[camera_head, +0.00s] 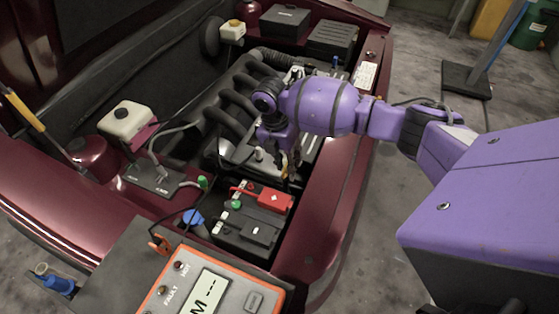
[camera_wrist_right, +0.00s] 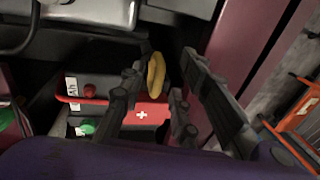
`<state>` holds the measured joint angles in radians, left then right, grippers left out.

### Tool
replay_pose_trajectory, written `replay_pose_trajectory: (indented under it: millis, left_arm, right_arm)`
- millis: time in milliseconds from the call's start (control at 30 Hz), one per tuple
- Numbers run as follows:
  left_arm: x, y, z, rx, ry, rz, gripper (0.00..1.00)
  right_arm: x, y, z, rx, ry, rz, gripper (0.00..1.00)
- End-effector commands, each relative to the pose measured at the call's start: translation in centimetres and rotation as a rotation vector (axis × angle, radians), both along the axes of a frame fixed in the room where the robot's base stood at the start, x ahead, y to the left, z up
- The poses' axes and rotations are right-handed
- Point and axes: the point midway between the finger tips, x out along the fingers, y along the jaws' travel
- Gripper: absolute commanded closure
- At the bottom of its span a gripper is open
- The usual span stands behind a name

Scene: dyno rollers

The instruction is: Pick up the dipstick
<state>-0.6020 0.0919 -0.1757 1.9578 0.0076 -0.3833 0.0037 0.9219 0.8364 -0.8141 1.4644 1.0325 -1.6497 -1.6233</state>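A yellow loop-shaped handle (camera_wrist_right: 156,75), which looks like the dipstick's, shows between the fingers of my right gripper in the right wrist view. It lies nearer the left finger; I cannot tell whether they touch. My right gripper (camera_wrist_right: 164,62) is open, its two fingers apart on either side of the handle. In the head view my right gripper (camera_head: 280,158) points down into the engine bay, just behind the battery, and largely hides the dipstick. The dipstick's rod is hidden. My left gripper is not in view.
The black battery (camera_head: 236,238) with its red cover (camera_head: 274,199) sits just in front of my right gripper. Black intake pipes (camera_head: 243,92) lie behind it. The maroon fender (camera_head: 338,190) runs along the right. An orange tester (camera_head: 222,285) stands at the front.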

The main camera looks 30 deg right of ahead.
Motion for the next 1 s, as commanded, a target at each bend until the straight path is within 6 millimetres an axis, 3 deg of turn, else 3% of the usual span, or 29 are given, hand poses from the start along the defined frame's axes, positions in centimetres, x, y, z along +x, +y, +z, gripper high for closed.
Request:
replay_pose_trajectory:
  millis: [300,533,1000]
  left_arm:
    - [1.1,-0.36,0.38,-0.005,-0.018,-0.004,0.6]
    - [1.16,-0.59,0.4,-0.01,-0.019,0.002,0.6]
    - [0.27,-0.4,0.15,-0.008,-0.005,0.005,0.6]
  right_arm:
    - [-0.11,-0.06,-0.86,0.0,0.0,0.001,0.71]
    - [-0.1,-0.06,-0.83,0.0,0.0,0.001,1.0]
    - [-0.04,-0.07,-0.43,0.0,-0.001,0.001,1.0]
